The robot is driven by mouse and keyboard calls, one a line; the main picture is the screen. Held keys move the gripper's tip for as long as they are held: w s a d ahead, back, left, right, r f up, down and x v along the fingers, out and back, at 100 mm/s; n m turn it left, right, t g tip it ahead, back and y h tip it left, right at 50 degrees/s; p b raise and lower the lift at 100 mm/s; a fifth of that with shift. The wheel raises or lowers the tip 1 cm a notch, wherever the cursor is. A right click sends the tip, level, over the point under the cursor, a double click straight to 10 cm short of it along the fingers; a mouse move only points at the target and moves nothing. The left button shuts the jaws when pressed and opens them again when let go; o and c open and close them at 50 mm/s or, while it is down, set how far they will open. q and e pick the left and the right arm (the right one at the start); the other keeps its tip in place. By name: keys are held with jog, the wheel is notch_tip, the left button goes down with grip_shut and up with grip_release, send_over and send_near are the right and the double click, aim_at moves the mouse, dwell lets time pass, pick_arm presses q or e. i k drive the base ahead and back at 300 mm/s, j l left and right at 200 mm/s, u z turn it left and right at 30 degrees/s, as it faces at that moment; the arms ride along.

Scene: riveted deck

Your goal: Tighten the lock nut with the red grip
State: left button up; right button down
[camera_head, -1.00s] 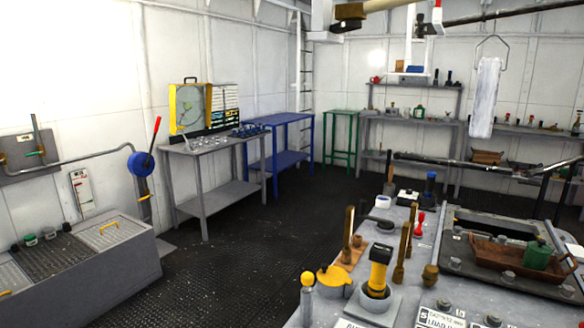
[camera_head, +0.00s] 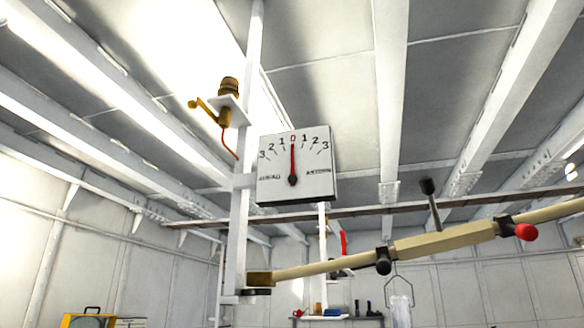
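A long beige bar (camera_head: 440,242) runs from the post at the lower middle up to the right edge, slightly tilted. On it sit a red knob (camera_head: 526,232), a black knob (camera_head: 383,262) under the bar and a black-topped lever (camera_head: 431,198) standing up. A thin red handle (camera_head: 343,242) shows behind the bar near the middle. I cannot tell which of the red parts is the lock nut's grip, and no nut is clear. Neither of my grippers is in view.
A white dial (camera_head: 296,166) with its red needle at 0 is fixed to a white post (camera_head: 239,210). A brass lamp-like fitting (camera_head: 226,104) sits on a bracket above it. Ceiling beams fill the upper view. A shelf (camera_head: 337,320) with small items shows at the bottom.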

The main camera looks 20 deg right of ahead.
aim_at(528, 232)
jog(key=k+l+z, duration=0.1)
jog(key=z, duration=0.25)
jog(key=k+l+z, duration=0.1)
jog(key=l+z, duration=0.25)
jog(key=k+l+z, duration=0.1)
jog(key=z, duration=0.25)
